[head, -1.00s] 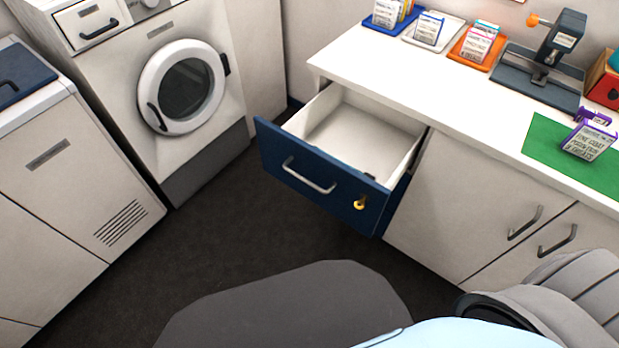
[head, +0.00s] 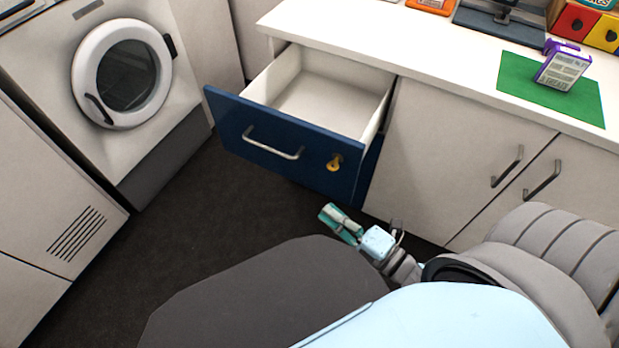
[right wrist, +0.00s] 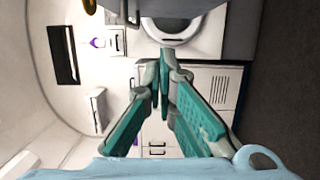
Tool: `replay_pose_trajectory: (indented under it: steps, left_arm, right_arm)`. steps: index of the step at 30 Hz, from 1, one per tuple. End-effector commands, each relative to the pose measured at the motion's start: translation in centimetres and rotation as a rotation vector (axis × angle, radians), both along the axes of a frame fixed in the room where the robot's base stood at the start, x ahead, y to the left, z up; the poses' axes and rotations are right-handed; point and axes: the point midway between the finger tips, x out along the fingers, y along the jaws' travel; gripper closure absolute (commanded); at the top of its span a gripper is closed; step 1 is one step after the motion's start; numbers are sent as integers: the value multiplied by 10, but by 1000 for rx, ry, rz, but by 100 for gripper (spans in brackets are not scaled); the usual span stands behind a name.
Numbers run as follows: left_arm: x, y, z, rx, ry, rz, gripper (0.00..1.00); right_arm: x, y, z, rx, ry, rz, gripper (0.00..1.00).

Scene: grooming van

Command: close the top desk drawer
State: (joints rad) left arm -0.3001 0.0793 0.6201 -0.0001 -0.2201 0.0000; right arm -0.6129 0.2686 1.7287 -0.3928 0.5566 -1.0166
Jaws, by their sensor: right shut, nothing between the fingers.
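The top desk drawer (head: 230,137) has a blue front with a grey bar handle (head: 272,143) and a yellow key (head: 335,162) at its right side. It is pulled well out of the white desk, and its white inside looks empty. My right gripper (head: 329,214) is below and in front of the drawer's right corner in the head view, apart from it. Its teal fingers also show in the right wrist view (right wrist: 164,60), shut with nothing between them. My left gripper is not in view.
The white desktop (head: 420,62) holds a green mat (head: 515,78) with a purple-and-white pack (head: 562,67). Cupboard doors (head: 455,150) stand right of the drawer. A washing machine (head: 122,75) is at the left. Dark floor in front of the drawer is clear.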

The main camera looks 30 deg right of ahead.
Motion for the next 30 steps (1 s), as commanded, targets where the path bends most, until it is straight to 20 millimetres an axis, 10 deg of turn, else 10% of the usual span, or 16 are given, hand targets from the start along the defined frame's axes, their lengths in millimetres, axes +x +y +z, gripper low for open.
replay_pose_trajectory:
  steps: [15, 30]
  left_arm:
    - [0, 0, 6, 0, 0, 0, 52]
    - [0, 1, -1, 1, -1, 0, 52]
  right_arm:
    - [93, 31, 0, 4, 4, -4, 100]
    - [112, 0, -1, 7, 7, -5, 100]
